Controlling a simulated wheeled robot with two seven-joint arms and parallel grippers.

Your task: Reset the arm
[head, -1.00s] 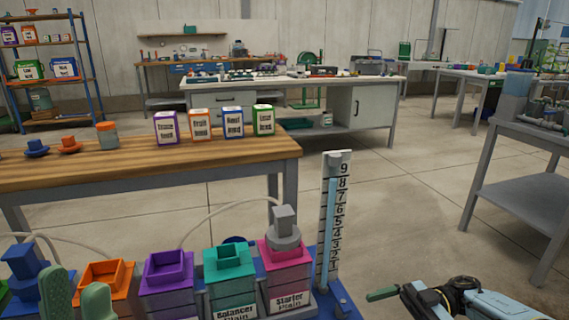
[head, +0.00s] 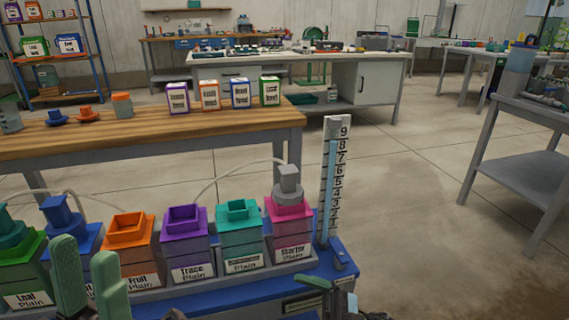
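My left gripper (head: 85,262) is at the lower left, its two green fingers upright and apart with nothing between them. It is in front of the blue and orange tanks and hides part of them. My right gripper (head: 333,292) is low at the bottom edge, in front of the blue skid base. One green finger shows clearly; the rest is cut off by the frame, so its opening is unclear.
A row holds the Leaf (head: 25,280), Fruit (head: 130,242), Trace (head: 187,240), teal (head: 240,232) and pink Starter (head: 290,222) tanks. A numbered gauge (head: 334,180) stands upright at the row's right end. A wooden bench (head: 150,138) with several cartons is behind.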

